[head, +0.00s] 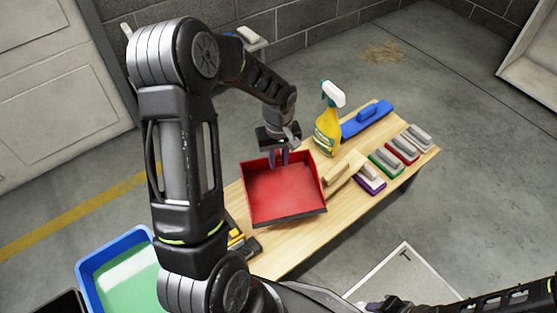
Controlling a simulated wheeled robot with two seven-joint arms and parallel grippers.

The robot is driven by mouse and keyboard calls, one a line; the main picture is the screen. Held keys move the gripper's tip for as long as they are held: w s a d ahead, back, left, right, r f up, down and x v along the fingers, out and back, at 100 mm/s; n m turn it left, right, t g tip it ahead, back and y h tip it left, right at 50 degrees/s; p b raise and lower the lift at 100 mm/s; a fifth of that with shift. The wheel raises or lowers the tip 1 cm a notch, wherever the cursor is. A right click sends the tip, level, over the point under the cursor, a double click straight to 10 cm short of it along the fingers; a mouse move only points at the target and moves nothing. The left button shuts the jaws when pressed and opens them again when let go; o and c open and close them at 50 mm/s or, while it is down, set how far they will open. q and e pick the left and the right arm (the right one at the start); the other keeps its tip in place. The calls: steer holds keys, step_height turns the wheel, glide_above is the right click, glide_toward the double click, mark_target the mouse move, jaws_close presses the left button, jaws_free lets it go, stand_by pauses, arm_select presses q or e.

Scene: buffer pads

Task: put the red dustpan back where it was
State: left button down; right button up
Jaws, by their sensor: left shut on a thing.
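The red dustpan (281,192) shows in the middle of the head view, over the near left part of the wooden table (291,250). Its open side and dark lip face the near side. My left gripper (283,157) points down and is shut on the dustpan at its far edge. I cannot tell whether the dustpan touches the table or hangs just above it. My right gripper (372,305) shows only in part at the bottom edge, and its jaws are unclear.
A yellow spray bottle (327,128), a blue tool (367,119), a wooden-handled brush (343,170) and several coloured pads (386,162) stand right of the dustpan. A blue tray (85,270) with green inside stands lower left.

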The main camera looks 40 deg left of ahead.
arm_select(q)
steer(key=c, duration=1.7)
jaws_free()
steer(key=shift+f, duration=0.1)
steer(key=o, duration=0.4)
steer(key=shift+o, duration=0.2)
step_height(320, 180, up, 12)
steer(key=p, duration=0.3)
